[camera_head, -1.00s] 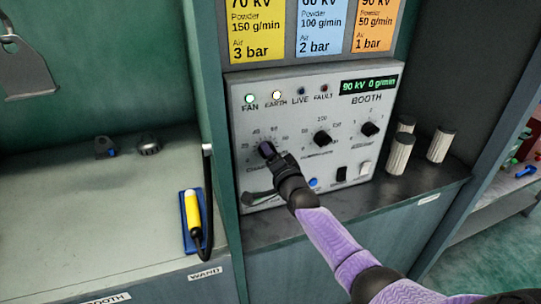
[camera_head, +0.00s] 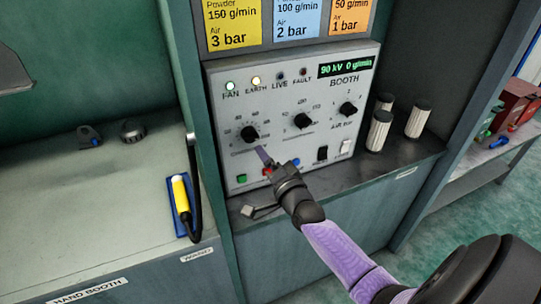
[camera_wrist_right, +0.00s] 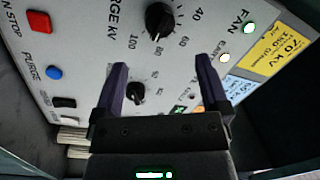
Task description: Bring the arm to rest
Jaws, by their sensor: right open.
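My right arm, with purple and black links, reaches in from the lower right in the head view. Its gripper (camera_head: 264,158) is in front of the lower part of the grey booth control panel (camera_head: 290,100), below the left knob (camera_head: 250,134). In the right wrist view the two dark purple fingers (camera_wrist_right: 161,90) stand apart with nothing between them. The panel and its knobs lie beyond the fingertips. The left knob shows there too, clear of the fingers (camera_wrist_right: 160,20). My left gripper is not in view.
A yellow wand (camera_head: 181,193) lies in a blue holder at left. Small parts (camera_head: 132,130) sit on the left bench. The panel display (camera_head: 345,67) reads 90 kV 0 g/min.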

